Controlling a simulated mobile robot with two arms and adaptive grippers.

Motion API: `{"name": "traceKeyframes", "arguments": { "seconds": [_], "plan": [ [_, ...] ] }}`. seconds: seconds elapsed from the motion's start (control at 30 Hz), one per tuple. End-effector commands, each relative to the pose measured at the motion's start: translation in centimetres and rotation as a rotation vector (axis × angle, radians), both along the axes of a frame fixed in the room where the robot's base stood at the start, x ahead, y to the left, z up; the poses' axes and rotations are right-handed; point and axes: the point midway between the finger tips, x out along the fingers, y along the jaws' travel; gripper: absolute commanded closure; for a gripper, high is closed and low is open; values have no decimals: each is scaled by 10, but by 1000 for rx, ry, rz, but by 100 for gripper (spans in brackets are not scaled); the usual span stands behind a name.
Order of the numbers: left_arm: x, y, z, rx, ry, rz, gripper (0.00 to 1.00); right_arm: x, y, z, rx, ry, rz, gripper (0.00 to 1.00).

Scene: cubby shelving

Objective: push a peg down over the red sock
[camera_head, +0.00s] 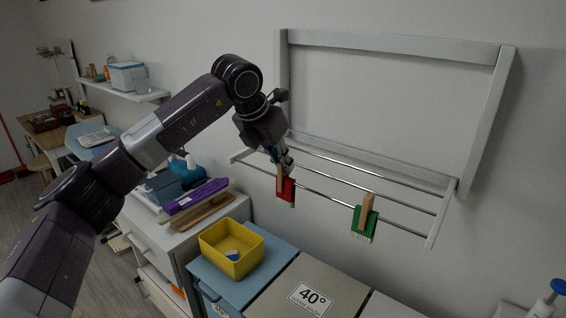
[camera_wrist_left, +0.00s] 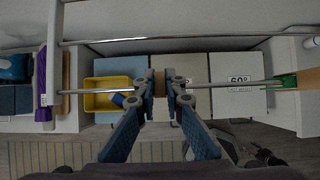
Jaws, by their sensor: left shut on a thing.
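The red sock (camera_head: 286,190) hangs over a front rail of the wall drying rack. A wooden peg (camera_head: 279,177) stands upright at the sock's top. My left gripper (camera_head: 281,164) reaches down from above and is shut on this peg. In the left wrist view the peg (camera_wrist_left: 160,84) sits between the two fingertips, in line with the rail. Whether the peg's legs straddle the rail is hidden by the gripper. The red sock cannot be made out in the wrist view. A green sock (camera_head: 362,227) hangs farther right with its own wooden peg (camera_head: 368,203) on it. My right gripper is not in view.
The drying rack's frame (camera_head: 390,45) is fixed to the wall, with several thin metal rails. Below stand lidded bins, one marked 40°. A yellow box (camera_head: 217,260) holds a small blue thing. A cabinet at left carries a purple object (camera_head: 197,196). Space before the rails is free.

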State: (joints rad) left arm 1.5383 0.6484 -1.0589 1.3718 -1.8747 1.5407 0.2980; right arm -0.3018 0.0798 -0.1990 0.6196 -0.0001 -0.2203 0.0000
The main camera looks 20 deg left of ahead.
Motion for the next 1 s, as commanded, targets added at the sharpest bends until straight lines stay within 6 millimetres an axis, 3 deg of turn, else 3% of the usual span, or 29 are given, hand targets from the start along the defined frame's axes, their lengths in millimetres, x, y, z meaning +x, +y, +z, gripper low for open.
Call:
{"name": "traceKeyframes", "arguments": {
  "seconds": [0.03,0.07,0.23,0.63,1.0],
  "plan": [
    [0,0,0,0,0,0,100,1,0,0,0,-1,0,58],
    [0,0,0,0,0,0,88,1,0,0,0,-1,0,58],
    [0,0,0,0,0,0,70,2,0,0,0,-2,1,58],
    [-4,2,9,0,-1,0,70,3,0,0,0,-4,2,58],
    [-39,15,73,-1,-4,1,70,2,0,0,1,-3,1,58]
  ]
}}
